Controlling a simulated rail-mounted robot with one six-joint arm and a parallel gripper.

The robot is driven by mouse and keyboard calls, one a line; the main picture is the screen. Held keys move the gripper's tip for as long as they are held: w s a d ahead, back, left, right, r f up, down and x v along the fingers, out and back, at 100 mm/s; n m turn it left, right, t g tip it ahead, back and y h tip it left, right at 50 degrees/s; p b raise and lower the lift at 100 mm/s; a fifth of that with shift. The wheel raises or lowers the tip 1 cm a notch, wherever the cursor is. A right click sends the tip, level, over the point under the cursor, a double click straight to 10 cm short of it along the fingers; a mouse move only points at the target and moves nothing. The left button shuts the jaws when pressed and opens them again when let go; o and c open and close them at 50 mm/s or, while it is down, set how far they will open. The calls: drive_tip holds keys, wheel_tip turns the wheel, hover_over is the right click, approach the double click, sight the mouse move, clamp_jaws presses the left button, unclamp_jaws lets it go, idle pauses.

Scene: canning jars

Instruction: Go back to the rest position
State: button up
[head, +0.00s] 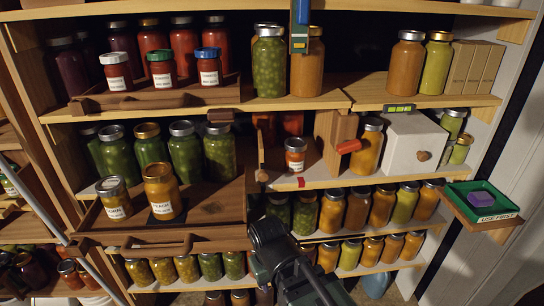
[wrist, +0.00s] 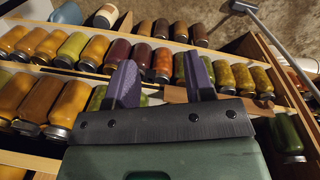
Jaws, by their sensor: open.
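My gripper (wrist: 162,80) shows in the wrist view with its two purple fingers spread apart. Nothing is held between them; jars on the shelves show behind and between them. In the head view my dark green arm (head: 290,270) rises from the bottom centre in front of the lower shelves. I cannot make out its fingers there. No mark for the rest position is seen in either view.
Shelves of filled jars (head: 357,208) fill the head view. A wooden tray (head: 215,200) holds two labelled jars at left. A white box (head: 408,150) stands at right, near a green tray (head: 458,190) with a purple piece (head: 480,199). Floor (wrist: 200,12) shows in the wrist view.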

drive_tip(key=w+d+m+y, duration=0.1)
drive_tip(key=d+m, duration=0.2)
drive_tip(key=d, duration=0.5)
drive_tip(key=w+d+m, duration=0.2)
drive_tip(key=d, duration=0.6)
wheel_tip(320, 180, up, 16)
drive_tip(key=p, duration=1.6)
drive_tip(key=shift+d, duration=0.3)
drive_tip(key=shift+s, duration=0.1)
